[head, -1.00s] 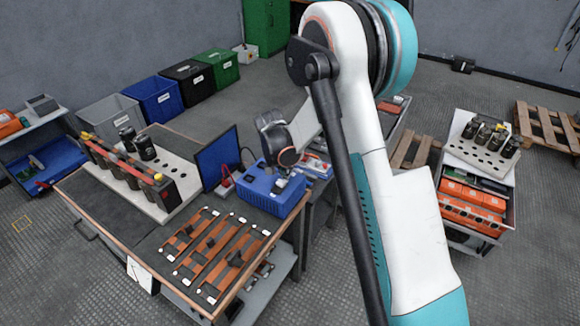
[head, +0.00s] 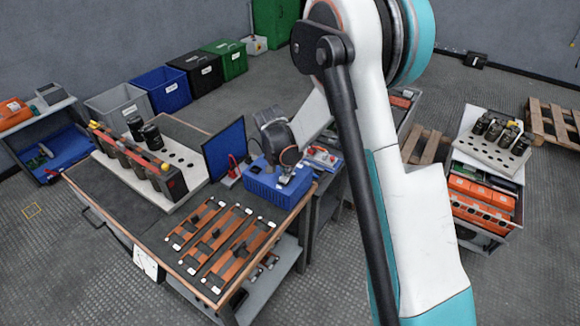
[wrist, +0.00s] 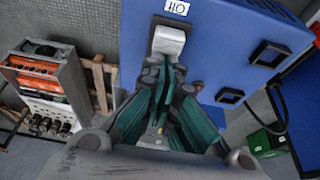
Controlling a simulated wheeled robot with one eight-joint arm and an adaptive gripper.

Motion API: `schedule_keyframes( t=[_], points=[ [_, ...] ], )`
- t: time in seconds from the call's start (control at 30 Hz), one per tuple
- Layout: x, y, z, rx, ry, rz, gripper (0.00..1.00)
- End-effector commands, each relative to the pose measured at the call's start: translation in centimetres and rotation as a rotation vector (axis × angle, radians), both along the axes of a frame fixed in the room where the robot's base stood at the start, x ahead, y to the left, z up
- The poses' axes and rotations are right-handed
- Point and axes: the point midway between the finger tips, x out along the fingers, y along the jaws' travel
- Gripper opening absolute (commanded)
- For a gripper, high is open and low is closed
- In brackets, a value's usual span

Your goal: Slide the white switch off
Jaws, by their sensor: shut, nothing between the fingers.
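The white switch (wrist: 168,42) sits in a dark slot on the blue box (wrist: 215,50), just below a small white label (wrist: 176,7) whose lettering is hard to read. My gripper (wrist: 167,68) is shut and empty, its fingertips right at the lower end of the switch. They look close to or touching it; contact is not clear. In the head view the blue box (head: 262,187) stands at the right end of the workbench, with my gripper (head: 289,172) over its top. The switch is too small to make out there.
A blue panel (head: 225,150) stands just left of the box. Copper bars (head: 220,240) lie in front of it on the bench. Two dark openings (wrist: 270,53) show on the box right of the switch. A cart (head: 485,170) stands to the right.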

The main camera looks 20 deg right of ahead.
Motion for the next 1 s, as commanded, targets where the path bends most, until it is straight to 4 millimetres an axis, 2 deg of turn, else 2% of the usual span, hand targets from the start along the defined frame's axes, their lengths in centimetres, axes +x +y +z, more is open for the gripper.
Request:
schedule_keyframes(
  t=[0.17,0.4,0.5,0.7,0.83,1.0],
  points=[
    [0.1,-0.2,-0.2,0.004,0.004,0.0,0.0],
    [1.7,-3.1,-0.2,0.002,0.002,0.001,0.0],
    [1.1,-2.1,2.8,0.002,0.001,0.006,0.0],
    [0.2,-1.1,6.6,0.0,0.001,0.005,0.0],
    [-0.1,-0.6,8.3,0.0,0.001,0.005,0.0],
    [-0.4,-0.3,9.3,0.001,0.001,0.004,0.0]
  ],
)
